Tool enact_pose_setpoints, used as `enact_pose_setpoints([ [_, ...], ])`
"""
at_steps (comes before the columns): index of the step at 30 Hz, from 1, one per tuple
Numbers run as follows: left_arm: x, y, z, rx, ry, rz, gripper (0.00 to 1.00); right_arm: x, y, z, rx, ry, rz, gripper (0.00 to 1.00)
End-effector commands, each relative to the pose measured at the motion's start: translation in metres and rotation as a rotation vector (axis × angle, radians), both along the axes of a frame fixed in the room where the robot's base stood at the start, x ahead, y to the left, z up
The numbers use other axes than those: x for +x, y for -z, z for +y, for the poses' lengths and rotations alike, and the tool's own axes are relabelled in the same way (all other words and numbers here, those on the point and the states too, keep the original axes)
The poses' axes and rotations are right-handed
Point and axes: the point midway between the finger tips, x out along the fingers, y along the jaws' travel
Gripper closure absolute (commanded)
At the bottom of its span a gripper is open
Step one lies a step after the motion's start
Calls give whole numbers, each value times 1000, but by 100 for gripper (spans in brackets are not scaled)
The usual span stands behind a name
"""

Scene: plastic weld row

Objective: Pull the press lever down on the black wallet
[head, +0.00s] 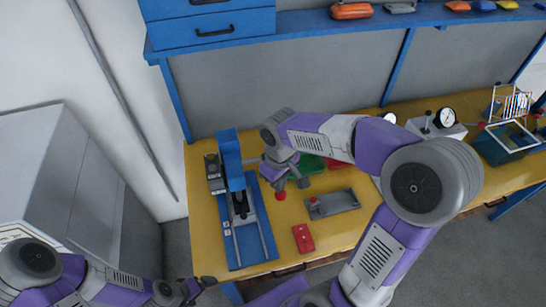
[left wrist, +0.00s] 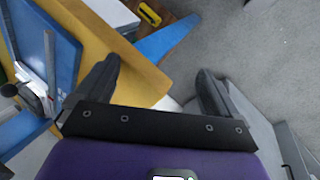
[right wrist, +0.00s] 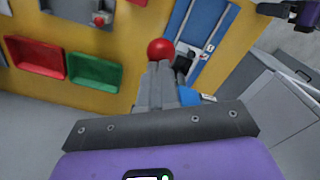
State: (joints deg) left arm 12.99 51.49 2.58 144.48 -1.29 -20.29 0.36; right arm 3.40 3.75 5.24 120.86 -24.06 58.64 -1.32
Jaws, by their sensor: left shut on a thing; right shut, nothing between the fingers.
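The blue press (head: 263,232) stands at the left end of the yellow bench. A small black item (head: 240,204), seemingly the wallet, lies in it, partly hidden by the press head. The lever's red knob (head: 281,196) shows beside the press, and in the right wrist view (right wrist: 160,49) it is at my right fingertips. My right gripper (right wrist: 160,75) is shut with nothing between its fingers, which seem to touch the knob. My left gripper (head: 203,282) is near the bench's front left corner. In the left wrist view (left wrist: 158,80) its fingers stand wide apart with nothing visible between them.
A red case (head: 303,238) and a grey plate (head: 345,200) lie right of the press. A green tray (head: 308,165) and a red tray sit behind my right arm. A grey cabinet (head: 60,170) stands left of the bench. Gauges stand farther right.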

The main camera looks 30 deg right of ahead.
Motion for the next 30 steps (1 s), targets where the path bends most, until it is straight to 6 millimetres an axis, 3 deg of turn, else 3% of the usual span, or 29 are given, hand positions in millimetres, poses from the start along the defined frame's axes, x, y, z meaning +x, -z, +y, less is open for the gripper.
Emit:
enact_pose_setpoints([
  [1,-5,14,5,16,-32,41,16,4,-2,0,0,-1,-5,100],
  [2,-6,12,5,17,-33,44,16,5,-5,0,0,-1,-5,100],
  [24,-10,-70,4,17,-28,55,16,34,-94,-5,1,-2,-2,100],
  [30,-10,-81,4,16,-26,55,16,39,-106,-8,0,-1,-3,100],
])
